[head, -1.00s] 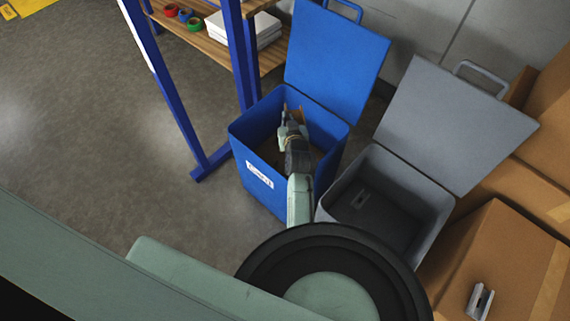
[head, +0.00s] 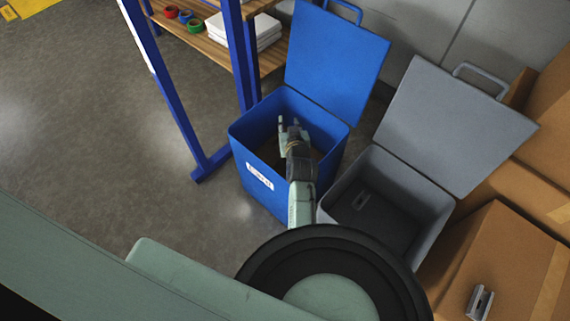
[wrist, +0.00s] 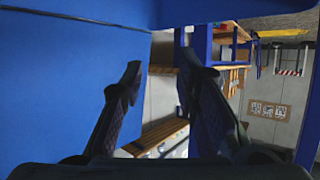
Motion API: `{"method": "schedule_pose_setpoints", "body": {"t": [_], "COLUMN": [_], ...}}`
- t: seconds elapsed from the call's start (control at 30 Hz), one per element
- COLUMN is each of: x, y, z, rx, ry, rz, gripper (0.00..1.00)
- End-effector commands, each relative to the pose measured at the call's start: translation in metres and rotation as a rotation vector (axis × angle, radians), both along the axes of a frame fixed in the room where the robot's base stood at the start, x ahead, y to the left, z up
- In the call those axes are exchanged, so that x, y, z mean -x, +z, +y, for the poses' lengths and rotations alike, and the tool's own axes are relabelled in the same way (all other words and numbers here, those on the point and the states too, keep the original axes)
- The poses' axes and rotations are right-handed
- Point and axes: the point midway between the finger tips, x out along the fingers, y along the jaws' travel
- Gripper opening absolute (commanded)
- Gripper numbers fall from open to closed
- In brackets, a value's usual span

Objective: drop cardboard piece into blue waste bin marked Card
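The blue bin (head: 265,205) stands with its lid (head: 335,50) raised, a white label (head: 260,176) on its front. The lettering is too blurred to read surely. My gripper (head: 289,121) is over the bin's opening, its fingers apart with nothing between them. In the wrist view my gripper (wrist: 162,80) also shows two separated fingers and an empty gap. Brown material (head: 270,151) shows low inside the bin, partly hidden by my arm. I cannot tell whether the cardboard piece is part of it.
Cardboard boxes (head: 515,255) fill the far right. A blue-framed shelf (head: 237,62) stands behind on the left. Floor at left is clear.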

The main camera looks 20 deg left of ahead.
Motion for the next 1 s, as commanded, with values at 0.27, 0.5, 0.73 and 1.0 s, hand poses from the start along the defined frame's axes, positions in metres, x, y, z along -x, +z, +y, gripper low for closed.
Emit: {"method": "schedule_pose_setpoints", "body": {"t": [0.27, 0.5, 0.73, 1.0], "x": [0.035, 0.041, 0.041, 0.035], "y": [0.016, 0.019, 0.019, 0.045], "z": [-0.020, -0.023, -0.023, -0.007], "rx": [0.000, 0.000, 0.000, -0.031], "ry": [0.000, 0.001, 0.000, 0.016], "rz": [0.001, 0.001, 0.001, -0.047], "gripper": [0.28, 0.28, 0.28, 0.28]}}
